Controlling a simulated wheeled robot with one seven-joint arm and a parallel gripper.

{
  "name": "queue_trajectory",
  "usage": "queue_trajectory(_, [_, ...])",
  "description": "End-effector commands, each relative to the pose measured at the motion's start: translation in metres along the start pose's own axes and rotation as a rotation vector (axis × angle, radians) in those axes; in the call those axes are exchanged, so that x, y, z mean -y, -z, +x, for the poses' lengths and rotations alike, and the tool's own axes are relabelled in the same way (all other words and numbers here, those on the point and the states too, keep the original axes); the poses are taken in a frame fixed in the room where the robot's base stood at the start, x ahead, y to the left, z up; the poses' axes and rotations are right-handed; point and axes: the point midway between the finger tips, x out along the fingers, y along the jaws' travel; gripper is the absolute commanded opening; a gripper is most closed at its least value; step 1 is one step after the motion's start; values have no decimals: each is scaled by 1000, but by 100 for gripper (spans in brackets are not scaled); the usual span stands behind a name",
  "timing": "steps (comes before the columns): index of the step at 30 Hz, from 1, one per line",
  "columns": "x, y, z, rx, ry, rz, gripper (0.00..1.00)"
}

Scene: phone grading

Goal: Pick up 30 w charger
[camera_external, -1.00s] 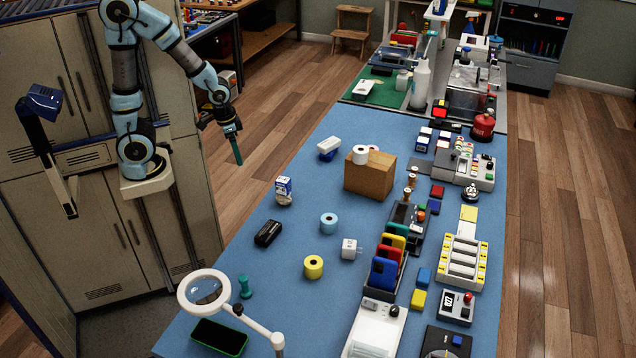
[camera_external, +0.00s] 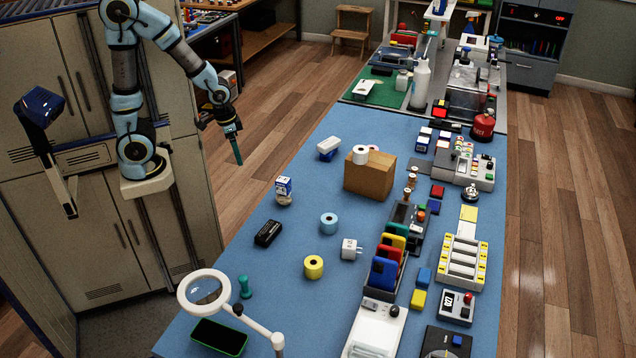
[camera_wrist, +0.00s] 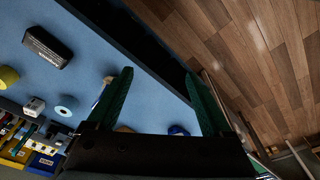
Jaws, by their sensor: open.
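A white cube-shaped charger (camera_external: 349,249) with prongs on its right side sits on the blue table, right of the yellow tape roll. It also shows small at the left in the wrist view (camera_wrist: 35,105). I cannot read a wattage on it. My gripper (camera_external: 238,160) hangs beyond the table's left edge, far from the charger and above the floor. In the wrist view its two green fingers (camera_wrist: 155,95) stand wide apart with nothing between them.
Near the charger are a yellow roll (camera_external: 313,267), a blue roll (camera_external: 328,223) and a rack of coloured phones (camera_external: 384,270). A black box (camera_external: 268,233) lies left. A magnifier lamp (camera_external: 205,291) stands in front. Blue tabletop around the rolls is clear.

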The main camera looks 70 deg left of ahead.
Motion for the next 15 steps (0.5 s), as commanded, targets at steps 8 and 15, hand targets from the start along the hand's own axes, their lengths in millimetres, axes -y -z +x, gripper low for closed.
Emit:
queue_trajectory(8, [0,1,-2,-2,0,0,85])
queue_trajectory(15, [0,6,-31,-7,0,0,85])
